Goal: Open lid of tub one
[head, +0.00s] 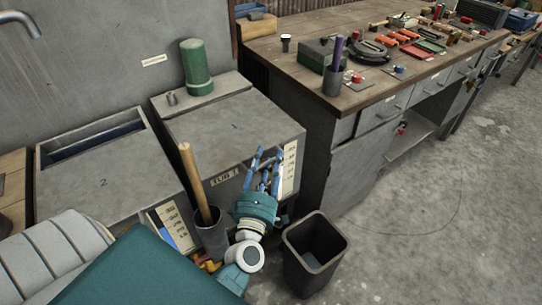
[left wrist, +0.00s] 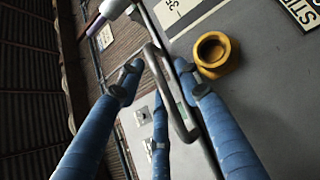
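Tub one (head: 228,205) is a grey metal box with a "TUB 1" label on its front, and its flat grey lid (head: 235,128) lies closed on top. My left gripper (head: 264,168) is at the tub's front right, near a pale marked strip. In the left wrist view, its blue fingers (left wrist: 155,85) are spread apart on either side of a bent metal handle (left wrist: 168,90). Whether any finger touches the handle I cannot tell. The head view hides the handle behind the hand. My right gripper is in neither view.
A green cylinder (head: 196,68) stands behind the lid. Tub two (head: 100,180) is to the left. A dark pot with a wooden stick (head: 195,183) and a black bin (head: 314,256) stand in front. A workbench (head: 300,88) is at right; floor beyond is clear.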

